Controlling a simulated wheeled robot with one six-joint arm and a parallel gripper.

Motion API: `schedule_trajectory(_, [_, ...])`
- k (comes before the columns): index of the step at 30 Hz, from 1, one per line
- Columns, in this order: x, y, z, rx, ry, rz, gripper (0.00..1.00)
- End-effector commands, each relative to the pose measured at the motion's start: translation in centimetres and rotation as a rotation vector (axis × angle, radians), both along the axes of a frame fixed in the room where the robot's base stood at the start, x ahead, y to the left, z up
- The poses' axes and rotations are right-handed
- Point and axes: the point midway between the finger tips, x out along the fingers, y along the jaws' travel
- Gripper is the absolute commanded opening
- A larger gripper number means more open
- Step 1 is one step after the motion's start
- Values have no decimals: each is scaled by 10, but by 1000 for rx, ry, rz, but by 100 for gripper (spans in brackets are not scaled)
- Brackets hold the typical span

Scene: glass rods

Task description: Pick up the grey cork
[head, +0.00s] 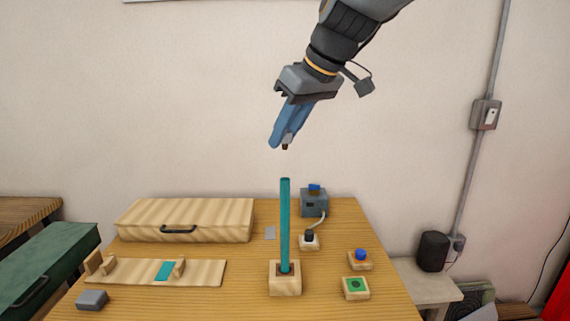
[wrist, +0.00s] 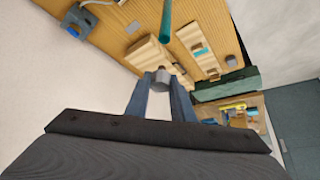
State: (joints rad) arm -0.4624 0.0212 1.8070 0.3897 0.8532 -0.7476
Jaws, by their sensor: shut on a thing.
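My gripper (head: 284,144) is raised in the air above the table, its blue fingers pointing down and slightly left. It is shut on the grey cork (wrist: 160,78), a small grey piece between the fingertips in the wrist view, where my gripper (wrist: 160,84) also shows. In the head view only a small dark end of the held piece shows below the fingers. The cork is clear of the table and above the top of the teal rod (head: 285,222), apart from it.
The teal rod stands upright in a wooden block (head: 285,286). A wooden case (head: 185,219) and a wooden rack (head: 205,272) are at left, with a grey block (head: 92,299). At right are a grey device (head: 314,202), a blue-topped block (head: 360,262) and a green-topped block (head: 355,287).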

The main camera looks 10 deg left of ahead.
Motion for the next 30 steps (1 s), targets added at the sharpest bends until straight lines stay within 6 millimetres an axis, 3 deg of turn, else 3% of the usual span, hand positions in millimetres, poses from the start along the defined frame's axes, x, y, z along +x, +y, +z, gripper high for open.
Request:
schedule_trajectory(9, [2, 1, 102, 3, -5, 1, 1])
schedule_trajectory(15, [1, 1, 153, 1, -2, 0, 1])
schedule_trajectory(21, [1, 0, 184, 1, -2, 1, 1])
schedule_trajectory(30, [0, 0, 197, 0, 0, 1, 1])
